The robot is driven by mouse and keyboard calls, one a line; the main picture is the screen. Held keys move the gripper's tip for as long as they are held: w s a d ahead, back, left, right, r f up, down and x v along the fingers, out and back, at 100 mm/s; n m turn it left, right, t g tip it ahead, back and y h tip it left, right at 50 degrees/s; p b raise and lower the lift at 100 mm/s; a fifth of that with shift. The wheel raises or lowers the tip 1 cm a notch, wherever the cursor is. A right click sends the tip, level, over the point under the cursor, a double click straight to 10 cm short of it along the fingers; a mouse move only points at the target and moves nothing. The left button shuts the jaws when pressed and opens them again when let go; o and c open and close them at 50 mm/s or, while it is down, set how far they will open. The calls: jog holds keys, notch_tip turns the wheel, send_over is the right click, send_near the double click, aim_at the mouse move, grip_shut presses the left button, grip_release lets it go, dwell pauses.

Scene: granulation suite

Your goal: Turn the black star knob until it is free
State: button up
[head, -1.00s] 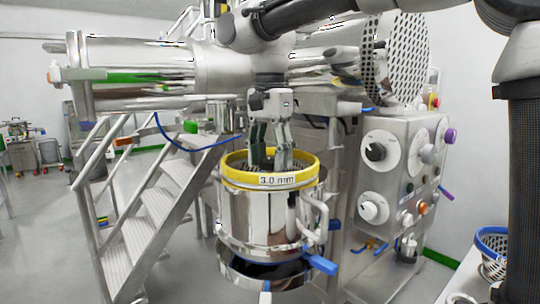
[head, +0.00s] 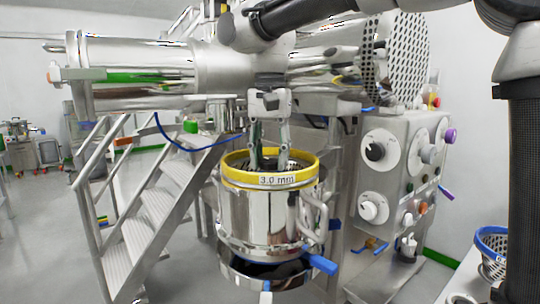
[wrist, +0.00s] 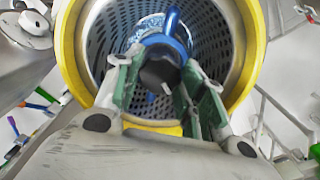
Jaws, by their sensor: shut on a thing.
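The black star knob (wrist: 158,76) shows in the wrist view, in the middle of the perforated basket (wrist: 103,40), on a blue hub (wrist: 172,28). My gripper (wrist: 162,72) has a green-padded finger on either side of the knob and is shut on it. In the head view my gripper (head: 269,160) points straight down into the steel vessel (head: 262,215) with the yellow rim (head: 236,175) marked 3.0 mm. Whether the knob's thread is loose does not show.
A control panel with dials (head: 375,152) stands to the right of the vessel. Steel steps (head: 150,215) stand to the left. A large steel cylinder (head: 140,70) lies above. A blue-rimmed basket (head: 492,240) sits at the far right.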

jog(key=n, duration=2.3)
jog(key=shift+n, duration=0.3)
jog(key=n, duration=0.3)
jog(key=shift+n, duration=2.4)
